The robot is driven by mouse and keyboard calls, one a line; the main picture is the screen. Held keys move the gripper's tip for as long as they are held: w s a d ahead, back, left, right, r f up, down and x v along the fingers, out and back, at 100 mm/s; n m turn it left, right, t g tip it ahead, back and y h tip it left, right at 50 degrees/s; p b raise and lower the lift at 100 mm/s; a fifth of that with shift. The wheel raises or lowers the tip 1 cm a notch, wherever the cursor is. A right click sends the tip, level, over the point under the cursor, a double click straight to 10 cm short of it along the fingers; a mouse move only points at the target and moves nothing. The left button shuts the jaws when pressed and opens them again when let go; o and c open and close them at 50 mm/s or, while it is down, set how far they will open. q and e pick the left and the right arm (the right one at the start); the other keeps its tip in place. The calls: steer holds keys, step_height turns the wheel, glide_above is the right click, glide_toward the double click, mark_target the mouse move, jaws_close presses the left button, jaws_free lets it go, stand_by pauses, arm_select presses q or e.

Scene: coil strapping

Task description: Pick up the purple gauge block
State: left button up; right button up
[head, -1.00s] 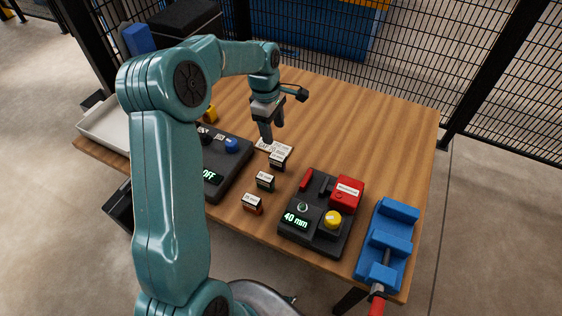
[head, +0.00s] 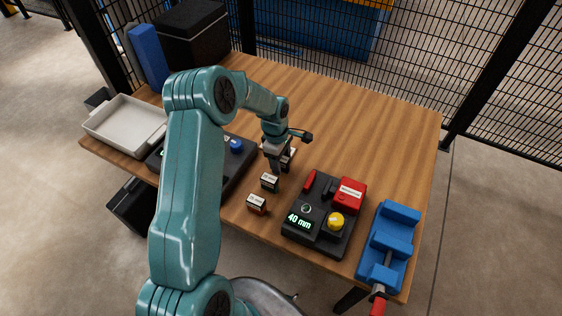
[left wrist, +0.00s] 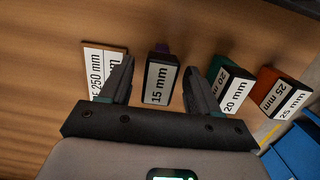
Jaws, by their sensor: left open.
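The purple gauge block (left wrist: 163,48) stands in the left wrist view with a black and white 15 mm label facing the camera; only a little purple shows at its far edge. My left gripper (left wrist: 158,70) is open, with one finger on each side of the block and gaps visible. In the head view my left gripper (head: 280,168) points down at the row of blocks and largely hides the purple block. A green 20 mm block (left wrist: 230,88) is just right of the right finger. My right gripper is not in view.
An orange 25 mm block (left wrist: 278,92) stands beyond the green one. A label plate (left wrist: 103,62) lies left of the left finger. A black device reading 40 mm (head: 318,222) and a blue vise (head: 388,245) are to the right; a pale tray (head: 125,127) is left.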

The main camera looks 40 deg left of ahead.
arm_select(q)
steer(key=shift+w, duration=0.1)
steer(key=c, duration=1)
steer(key=shift+c, duration=0.3)
